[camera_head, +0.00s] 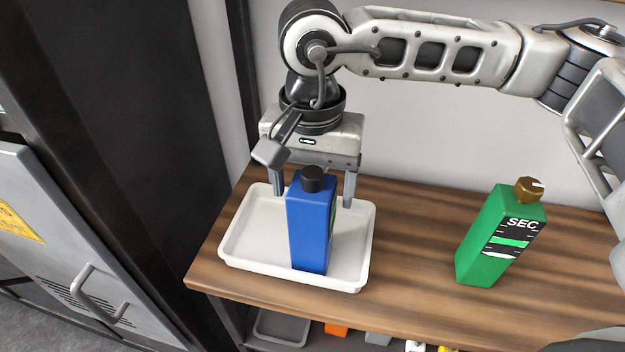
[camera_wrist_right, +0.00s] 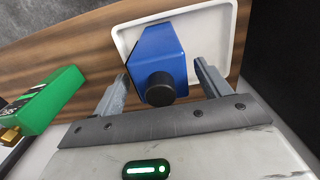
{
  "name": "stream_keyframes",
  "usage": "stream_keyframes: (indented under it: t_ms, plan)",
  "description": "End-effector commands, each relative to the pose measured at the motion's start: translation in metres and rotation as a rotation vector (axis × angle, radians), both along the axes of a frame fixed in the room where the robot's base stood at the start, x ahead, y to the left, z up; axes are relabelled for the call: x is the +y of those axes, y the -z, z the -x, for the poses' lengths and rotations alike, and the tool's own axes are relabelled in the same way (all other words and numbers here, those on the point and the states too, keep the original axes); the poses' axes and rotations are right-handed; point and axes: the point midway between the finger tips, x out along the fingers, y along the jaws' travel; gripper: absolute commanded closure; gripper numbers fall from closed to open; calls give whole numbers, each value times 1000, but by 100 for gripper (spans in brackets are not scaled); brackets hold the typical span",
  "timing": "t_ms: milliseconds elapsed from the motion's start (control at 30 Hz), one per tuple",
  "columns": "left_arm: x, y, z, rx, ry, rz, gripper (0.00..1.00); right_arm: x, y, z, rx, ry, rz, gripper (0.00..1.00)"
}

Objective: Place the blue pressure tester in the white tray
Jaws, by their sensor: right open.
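The blue pressure tester (camera_head: 311,228), a blue box-shaped bottle with a black cap, stands upright in the white tray (camera_head: 346,272). The tray lies on the left part of the wooden shelf. My right gripper (camera_head: 315,198) is open, pointing down over the tray behind the tester in the head view. In the right wrist view the tester (camera_wrist_right: 157,62) shows between the open fingers (camera_wrist_right: 162,84), with a gap visible on each side. The tray (camera_wrist_right: 226,30) shows behind it. My left gripper is not in view.
A green bottle (camera_head: 497,240) with a brown cap and "SEC" on its label stands on the wooden shelf (camera_head: 410,240) to the right. Bare shelf lies between it and the tray. A grey cabinet (camera_head: 60,240) is at the left. Several items sit on a lower level.

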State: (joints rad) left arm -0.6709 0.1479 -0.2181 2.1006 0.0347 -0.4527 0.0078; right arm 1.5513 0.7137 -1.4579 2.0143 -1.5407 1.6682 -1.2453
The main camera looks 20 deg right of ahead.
Motion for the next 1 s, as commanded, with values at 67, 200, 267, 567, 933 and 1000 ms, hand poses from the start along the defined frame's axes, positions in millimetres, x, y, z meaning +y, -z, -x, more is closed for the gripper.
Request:
stream_keyframes:
  t_ms: [67,200,267,567,933,1000]
  plan:
    - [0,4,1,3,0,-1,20,1,-13,-1,-5,0,-2,24]
    - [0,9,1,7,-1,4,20,1,-43,-1,-7,-1,-4,24]
    - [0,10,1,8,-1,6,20,1,-57,-1,-7,0,-4,24]
    - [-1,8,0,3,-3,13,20,1,-109,0,-4,-2,-2,24]
    - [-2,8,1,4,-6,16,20,0,-119,0,-2,-2,-1,24]
    - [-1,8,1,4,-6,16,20,0,-119,0,-2,-2,-1,24]
